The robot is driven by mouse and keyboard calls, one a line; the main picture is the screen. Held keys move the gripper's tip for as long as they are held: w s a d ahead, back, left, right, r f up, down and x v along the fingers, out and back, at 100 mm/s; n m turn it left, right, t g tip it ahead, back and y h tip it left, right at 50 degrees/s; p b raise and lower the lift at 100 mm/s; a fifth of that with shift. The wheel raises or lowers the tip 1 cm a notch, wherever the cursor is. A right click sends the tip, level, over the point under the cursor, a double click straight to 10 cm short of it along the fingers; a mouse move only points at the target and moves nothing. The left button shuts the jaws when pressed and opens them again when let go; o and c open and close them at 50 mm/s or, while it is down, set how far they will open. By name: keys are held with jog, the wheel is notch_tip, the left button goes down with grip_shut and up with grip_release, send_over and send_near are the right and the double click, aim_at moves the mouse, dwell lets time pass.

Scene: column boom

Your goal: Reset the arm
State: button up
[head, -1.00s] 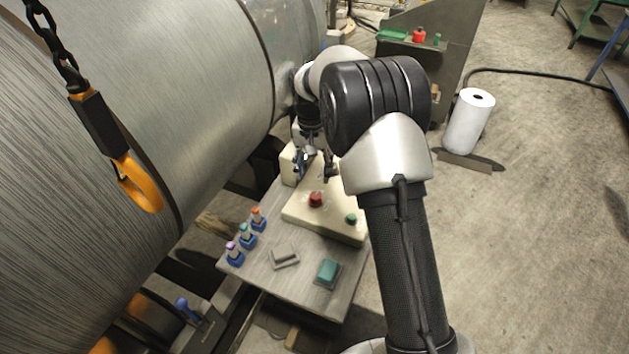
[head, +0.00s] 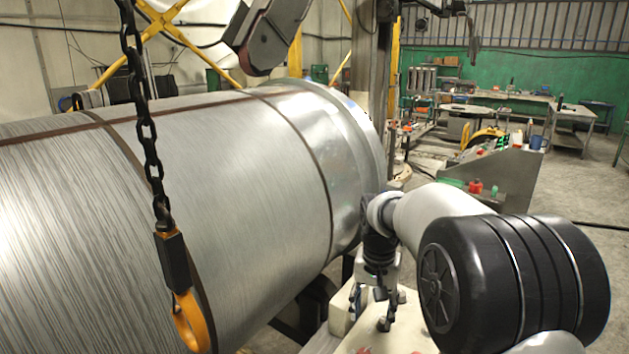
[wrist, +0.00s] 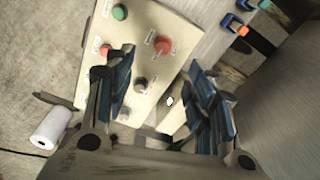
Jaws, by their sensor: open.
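My gripper (head: 371,307) is open and empty in the head view, at the end of my arm, above the cream control panel (head: 400,325) and beside the large metal cylinder. In the wrist view my gripper (wrist: 165,105) has its two blue-padded fingers spread wide apart. Between and beyond them lies the same control panel (wrist: 168,22) with a red button (wrist: 164,44), a green button (wrist: 120,12) and dark knobs. Much of the panel is cut off or hidden by my arm in the head view.
The large metal cylinder (head: 240,180) fills the left. A chain with an orange hook (head: 190,320) hangs in front of it. A grey cabinet (head: 505,180) stands behind my arm.

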jog(key=s+r+n+t, duration=0.1)
jog(key=s+r, duration=0.4)
jog(key=s, duration=0.3)
jog(key=s+r+n+t, duration=0.1)
jog(key=s+r, duration=0.4)
jog(key=s, duration=0.4)
jog(key=s+f+n+t, duration=0.1)
jog(key=s+f+n, duration=0.1)
jog(key=s, duration=1.2)
jog(key=shift+s+d+f+t+b, duration=0.2)
jog(key=shift+s+t+b, duration=0.1)
jog(key=shift+t+b, duration=0.1)
